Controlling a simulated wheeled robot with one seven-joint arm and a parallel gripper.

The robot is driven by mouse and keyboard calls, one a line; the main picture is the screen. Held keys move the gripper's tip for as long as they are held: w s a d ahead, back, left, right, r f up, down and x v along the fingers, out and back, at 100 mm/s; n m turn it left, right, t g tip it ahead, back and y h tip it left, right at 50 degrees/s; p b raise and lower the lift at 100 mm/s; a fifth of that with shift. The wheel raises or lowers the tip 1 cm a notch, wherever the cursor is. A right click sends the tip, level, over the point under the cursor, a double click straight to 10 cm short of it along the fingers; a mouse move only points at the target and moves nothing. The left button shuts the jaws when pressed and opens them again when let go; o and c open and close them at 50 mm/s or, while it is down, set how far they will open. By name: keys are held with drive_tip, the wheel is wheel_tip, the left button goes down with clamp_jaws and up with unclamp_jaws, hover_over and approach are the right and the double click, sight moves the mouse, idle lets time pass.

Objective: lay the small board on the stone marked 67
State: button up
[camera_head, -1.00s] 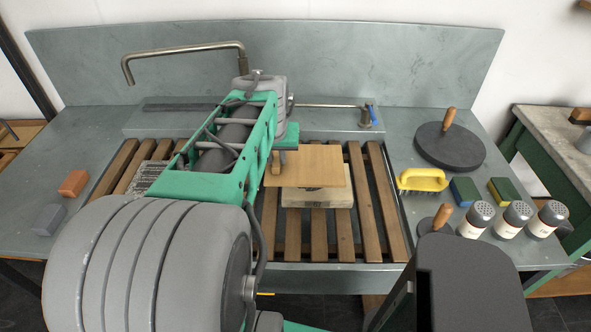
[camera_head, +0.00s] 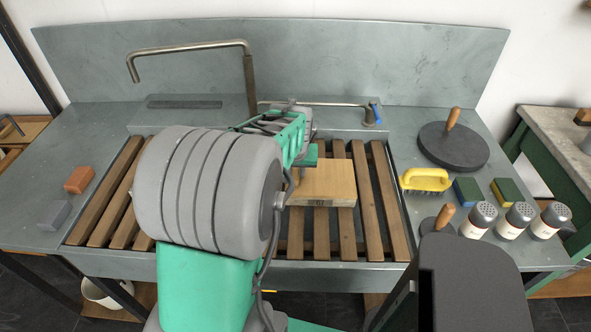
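The small board (camera_head: 325,181) is a flat, pale-brown wooden piece, low over the right half of the slatted rack. It covers the spot where the pale stone showed earlier. My gripper (camera_head: 303,176) is at the board's left edge, pointing down. My arm hides most of it and the board's left end. Only a small part of a finger shows, so its grip on the board cannot be judged.
The wooden slats (camera_head: 378,200) are bare right of the board. A tap (camera_head: 249,85) rises behind my arm. A yellow brush (camera_head: 424,180), a dark disc with a wooden handle (camera_head: 452,146), sponges (camera_head: 467,192) and shakers (camera_head: 479,220) stand at the right. Red (camera_head: 79,180) and grey (camera_head: 54,215) blocks sit left.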

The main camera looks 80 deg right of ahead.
drive_tip(key=o, duration=0.3)
drive_tip(key=shift+r, duration=0.35)
drive_tip(key=w+v, duration=0.1)
drive_tip(key=v, duration=1.1)
drive_tip(key=w+a+f+n+t+y, duration=0.1)
drive_tip(key=w+a+n, duration=0.2)
drive_tip(key=w+a, duration=0.6)
drive_tip(key=w+a+f+n+t+y, duration=0.1)
drive_tip(key=w+a+n, duration=0.3)
drive_tip(key=w+a, duration=0.5)
drive_tip(key=w+a+f+n, duration=0.1)
drive_tip(key=w+a+n, duration=0.1)
drive_tip(key=a, duration=0.6)
drive_tip(key=w+a+f+n+y, duration=0.1)
drive_tip(key=w+a+n, duration=0.1)
drive_tip(key=a, duration=0.6)
drive_tip(key=w+a+f+n+y, duration=0.1)
drive_tip(key=a+n, duration=0.3)
drive_tip(key=a, duration=0.5)
drive_tip(key=shift+w+f+n, duration=0.3)
drive_tip(key=shift+w+f, duration=0.2)
